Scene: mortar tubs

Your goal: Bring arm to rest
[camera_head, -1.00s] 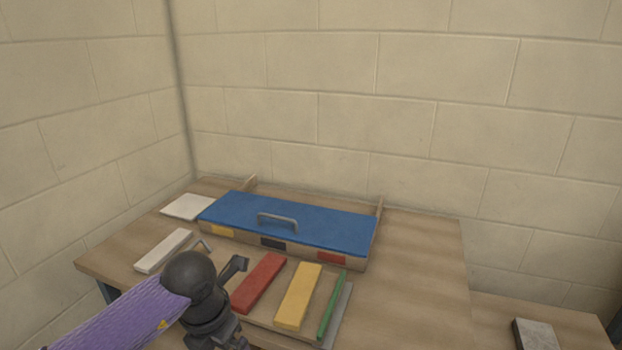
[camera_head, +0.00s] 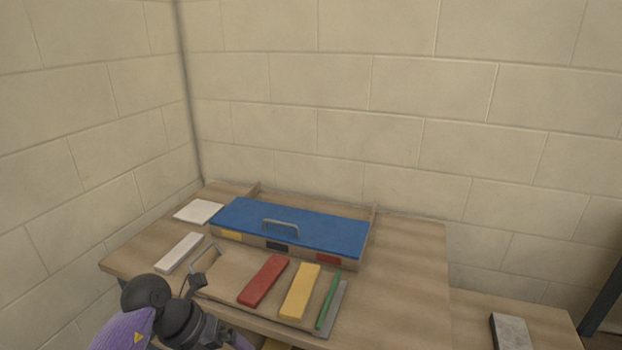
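My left arm (camera_head: 123,331) comes in from the lower left, with a purple sleeve and black joints. Its black end parts (camera_head: 180,318) are over the front left of the table. One small black part sticks up beside the wooden board's metal handle. I cannot make out the two fingertips of my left gripper, so whether it is open is unclear. I see nothing held in it. My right gripper is not in view.
A wooden table (camera_head: 405,265) bears a blue-lidded box (camera_head: 300,231) with a handle. In front lie red (camera_head: 264,280), yellow (camera_head: 300,291) and green (camera_head: 328,301) bars. White pieces (camera_head: 179,252) lie left. A grey block (camera_head: 511,331) is on the lower right surface.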

